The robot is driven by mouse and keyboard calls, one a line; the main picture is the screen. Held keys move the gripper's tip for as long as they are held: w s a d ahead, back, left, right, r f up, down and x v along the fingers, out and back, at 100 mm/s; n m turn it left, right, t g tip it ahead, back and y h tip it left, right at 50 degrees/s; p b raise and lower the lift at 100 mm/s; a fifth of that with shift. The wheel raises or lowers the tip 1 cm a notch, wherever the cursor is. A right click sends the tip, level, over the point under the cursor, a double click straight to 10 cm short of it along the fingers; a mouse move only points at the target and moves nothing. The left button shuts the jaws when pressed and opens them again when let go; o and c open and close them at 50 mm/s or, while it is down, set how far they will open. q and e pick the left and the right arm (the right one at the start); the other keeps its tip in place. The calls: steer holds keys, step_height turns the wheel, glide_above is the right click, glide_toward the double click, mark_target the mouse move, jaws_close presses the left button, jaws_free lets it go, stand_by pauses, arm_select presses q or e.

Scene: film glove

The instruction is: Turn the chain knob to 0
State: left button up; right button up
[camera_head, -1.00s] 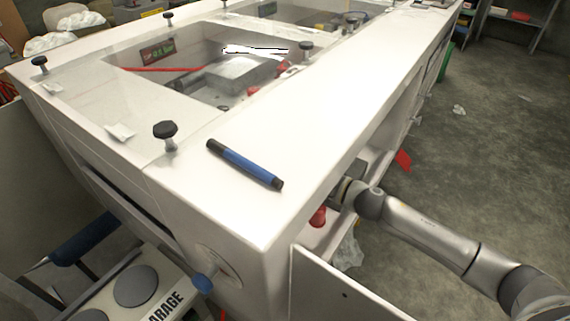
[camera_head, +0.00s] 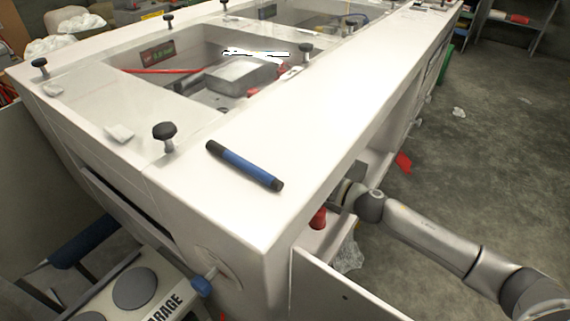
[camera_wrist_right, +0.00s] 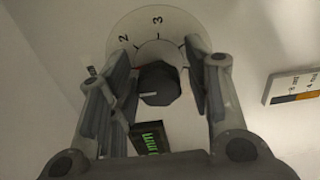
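In the right wrist view a dark faceted knob (camera_wrist_right: 158,84) sits on a round pale dial (camera_wrist_right: 150,25) with the printed numbers 2 and 3 visible. The pale pointer line on the knob faces down in the picture. My right gripper (camera_wrist_right: 160,70) is open, one finger on each side of the knob. A gap shows at the right finger; whether the left finger touches the knob is unclear. In the head view my right arm (camera_head: 425,240) reaches into the side opening of the white cabinet, which hides its gripper. My left gripper is not in view.
A small green-lit display (camera_wrist_right: 150,140) sits below the knob, and a labelled plate (camera_wrist_right: 292,88) is at right. The white cabinet top (camera_head: 290,120) carries a blue marker (camera_head: 245,166). A red object (camera_head: 318,219) stands in the opening. Open floor lies right.

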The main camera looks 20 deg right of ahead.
steer(key=shift+v, duration=6)
steer(key=shift+d, duration=0.1)
